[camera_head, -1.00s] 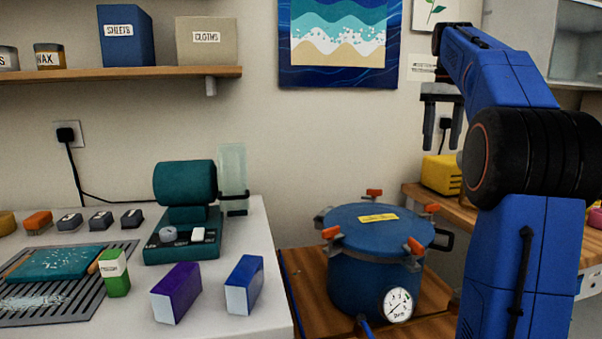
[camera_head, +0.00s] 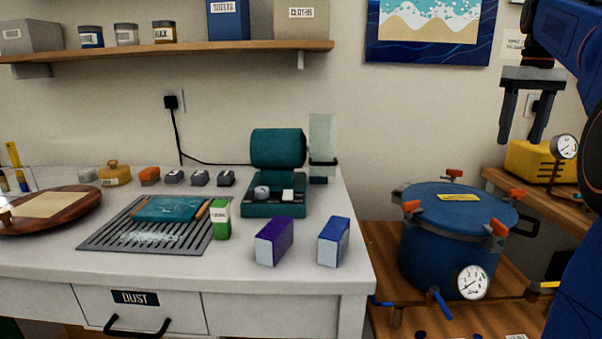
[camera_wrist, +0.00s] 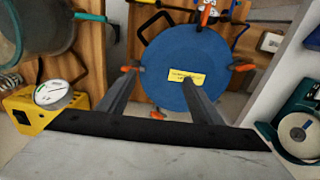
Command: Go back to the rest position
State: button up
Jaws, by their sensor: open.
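My gripper (camera_head: 523,118) is open and empty, with its two dark fingers pointing down at the upper right in the head view. It hangs in the air, above and beyond the blue pressure pot (camera_head: 457,240) in that picture. In the wrist view the open fingers (camera_wrist: 150,100) reach over the pot's blue lid (camera_wrist: 180,58), with nothing between them. The pot's lid is on, with orange-handled clamps around its rim and a yellow label on top. A round gauge (camera_head: 472,282) sits on the pot's front.
The white bench (camera_head: 190,262) on the left carries a teal machine (camera_head: 274,205), purple (camera_head: 274,241) and blue (camera_head: 333,241) boxes, a slatted grille (camera_head: 105,235) and a round wooden board (camera_head: 75,215). A yellow unit (camera_head: 530,160) stands behind the pot. A shelf (camera_head: 170,51) spans the wall.

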jog(key=s+a+f+t, duration=0.1)
jog(key=s+a+f, duration=0.5)
jog(key=a+f, duration=0.1)
jog(key=s+a+f+t, duration=0.1)
jog(key=s+a+f, duration=0.5)
jog(key=a+f, duration=0.1)
jog(key=s+a+f+t, duration=0.1)
jog(key=s+a+f, duration=0.6)
jog(key=a+f, duration=0.1)
jog(key=shift+f, duration=0.55)
jog(key=s+a+f+t, duration=0.1)
jog(key=s+a+f, duration=0.2)
jog(key=s+f, duration=0.3)
notch_tip(320, 180, down, 5)
jog(key=shift+s+a, duration=0.15)
jog(key=shift+s, duration=0.25)
